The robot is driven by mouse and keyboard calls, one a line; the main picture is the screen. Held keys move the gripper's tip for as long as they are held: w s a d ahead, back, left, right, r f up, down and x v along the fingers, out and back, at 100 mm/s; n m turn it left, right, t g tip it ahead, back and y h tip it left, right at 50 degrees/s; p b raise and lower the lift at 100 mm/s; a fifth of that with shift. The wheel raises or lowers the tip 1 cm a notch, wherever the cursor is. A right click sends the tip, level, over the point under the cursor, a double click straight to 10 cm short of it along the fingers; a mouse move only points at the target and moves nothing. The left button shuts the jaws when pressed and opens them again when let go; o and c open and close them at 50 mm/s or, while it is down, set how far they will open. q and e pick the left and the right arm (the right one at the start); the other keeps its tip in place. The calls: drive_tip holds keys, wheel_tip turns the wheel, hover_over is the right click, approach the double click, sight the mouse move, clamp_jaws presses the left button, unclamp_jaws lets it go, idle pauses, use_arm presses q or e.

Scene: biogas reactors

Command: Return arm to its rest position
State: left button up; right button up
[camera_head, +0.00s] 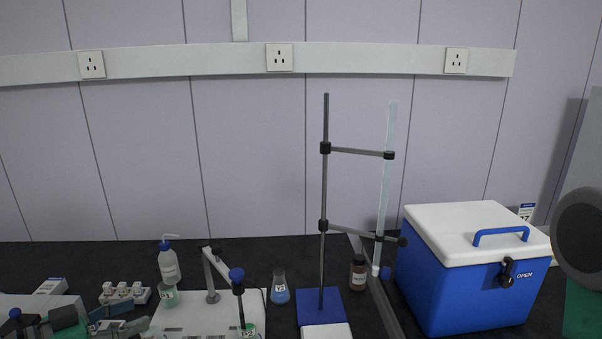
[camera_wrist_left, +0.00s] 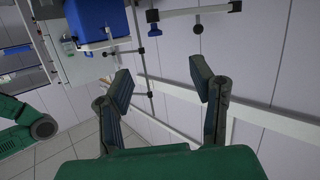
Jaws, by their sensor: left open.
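My left gripper (camera_head: 70,319) shows at the bottom left of the head view, low over the bench and partly cut off by the picture's edge. In the left wrist view my left gripper (camera_wrist_left: 163,88) has its two dark fingers wide apart. Nothing is between them. Behind the fingers are the pale wall and the rail. My right gripper is not seen in either view. A dark round joint of mine fills part of the head view's right edge.
A blue cool box (camera_head: 470,274) with a white lid stands at the right. A clamp stand (camera_head: 324,200) holds a tall glass tube. A wash bottle (camera_head: 169,262), a flask (camera_head: 280,288), a brown bottle (camera_head: 358,273) and a small rack (camera_head: 124,293) stand on the dark bench.

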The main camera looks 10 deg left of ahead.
use_arm(q)
drive_tip(key=s+d+f+n+g+y, duration=0.25)
drive_tip(key=s+f+g, duration=0.2)
drive_tip(key=f, duration=0.55)
drive_tip(key=s+d+f+n+g+y, duration=0.1)
drive_tip(key=s+f+n+g+y, duration=0.15)
drive_tip(key=s+f, duration=0.5)
drive_tip(key=s+d+f+n+g+y, duration=0.1)
drive_tip(key=s+d+f+g+y, duration=0.15)
drive_tip(key=s, duration=0.45)
drive_tip(key=s+d+f+g+y, duration=0.1)
drive_tip(key=s+d+f+g, duration=0.1)
drive_tip(key=s+f+g, duration=0.3)
wheel_tip(320, 180, down, 17)
drive_tip(key=w+m+t+b, duration=0.1)
drive_tip(key=t+b, duration=0.1)
drive_tip(key=b, duration=1.6)
drive_tip(key=shift+w+a+r, duration=0.2)
drive_tip(key=shift+w+a, duration=0.05)
drive_tip(key=shift+w, duration=0.15)
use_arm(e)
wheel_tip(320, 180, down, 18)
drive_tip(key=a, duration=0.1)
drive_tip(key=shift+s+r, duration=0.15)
